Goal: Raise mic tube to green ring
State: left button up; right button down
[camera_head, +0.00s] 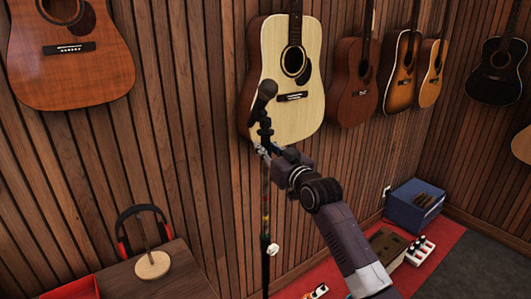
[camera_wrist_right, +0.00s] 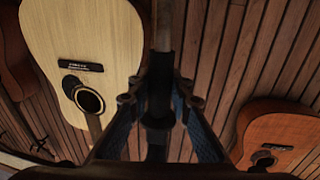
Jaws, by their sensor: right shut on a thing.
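A dark microphone (camera_head: 264,95) sits tilted on top of an upright thin mic tube (camera_head: 265,205), in front of a pale guitar. My right gripper (camera_head: 265,150) is shut on the tube's upper part just below the microphone. In the right wrist view the gripper's blue-sided fingers (camera_wrist_right: 160,105) stand on either side of the dark upper stand piece (camera_wrist_right: 162,70). Small coloured marks show on the tube below the gripper, but they are too small to tell a green ring clearly. A pale knob (camera_head: 272,249) sits lower on the stand. My left gripper is not in view.
The pale guitar (camera_head: 308,110) hangs on the slatted wall close behind the microphone. Headphones on a wooden stand (camera_head: 152,264) are on a table (camera_head: 185,275) at lower left. A blue box (camera_head: 413,205) and pedals (camera_head: 419,250) lie on the floor at right.

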jog(key=c, duration=1.7)
grip_release()
jog(key=shift+c, duration=0.2)
jog(key=shift+f, duration=0.1)
jog(key=shift+s+d, duration=0.1)
jog(key=v, duration=1.2)
